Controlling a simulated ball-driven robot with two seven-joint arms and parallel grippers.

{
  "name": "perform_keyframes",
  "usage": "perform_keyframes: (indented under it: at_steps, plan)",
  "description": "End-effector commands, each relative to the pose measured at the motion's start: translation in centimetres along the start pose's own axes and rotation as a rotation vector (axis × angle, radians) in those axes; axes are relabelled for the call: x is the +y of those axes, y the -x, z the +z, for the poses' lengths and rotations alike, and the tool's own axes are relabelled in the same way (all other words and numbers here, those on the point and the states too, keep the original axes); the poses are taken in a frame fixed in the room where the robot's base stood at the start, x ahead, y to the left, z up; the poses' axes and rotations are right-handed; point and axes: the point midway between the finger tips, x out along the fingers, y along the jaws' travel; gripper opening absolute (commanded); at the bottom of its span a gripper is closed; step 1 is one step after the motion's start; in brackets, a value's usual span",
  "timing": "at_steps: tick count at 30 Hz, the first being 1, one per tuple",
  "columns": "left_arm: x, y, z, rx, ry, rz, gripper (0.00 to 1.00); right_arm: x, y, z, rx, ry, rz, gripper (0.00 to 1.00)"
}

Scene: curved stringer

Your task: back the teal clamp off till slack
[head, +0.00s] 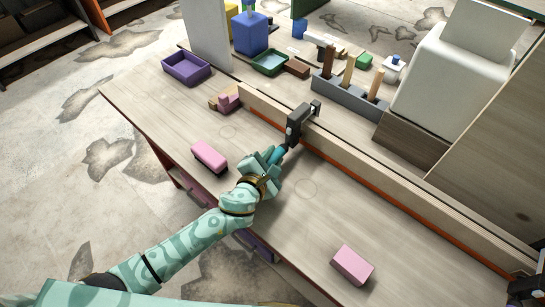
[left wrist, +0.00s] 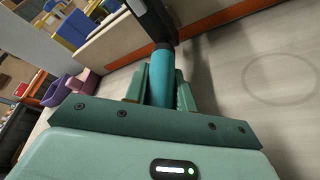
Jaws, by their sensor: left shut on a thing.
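The teal clamp (head: 299,120) has a black body and a teal handle, and sits over the long wooden stringer (head: 365,172) near the middle of the bench. My left gripper (head: 270,159) is shut on its teal handle. In the left wrist view the handle (left wrist: 162,75) stands between the fingers (left wrist: 159,95) of the left gripper and runs up to the black clamp body (left wrist: 152,20). The clamp's pad and its contact with the stringer are hidden. A second dark clamp (head: 525,285) shows at the right edge. My right gripper is not in view.
Pink blocks (head: 209,156) and (head: 352,265) lie on the bench (head: 290,225) on either side of my left arm. A purple tray (head: 186,68) stands at the far left corner. A grey tool rack (head: 348,97) stands behind the stringer. The front right of the bench is largely clear.

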Motion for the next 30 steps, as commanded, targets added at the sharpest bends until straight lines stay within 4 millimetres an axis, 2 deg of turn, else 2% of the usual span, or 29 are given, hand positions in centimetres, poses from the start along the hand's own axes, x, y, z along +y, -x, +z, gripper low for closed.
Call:
perform_keyframes:
  at_steps: [11, 21, 30]
  plan:
    - [0.3, 0.1, 0.2, 0.002, 0.128, -0.055, 0.03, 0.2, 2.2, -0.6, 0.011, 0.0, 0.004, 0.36]
    - [0.2, 0.1, 0.2, 0.002, 0.409, -0.171, 0.03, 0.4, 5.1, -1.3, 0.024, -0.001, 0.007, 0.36]
    - [-0.1, 0.1, 0.0, 0.002, 0.674, -0.279, 0.03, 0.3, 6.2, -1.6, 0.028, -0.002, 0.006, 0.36]
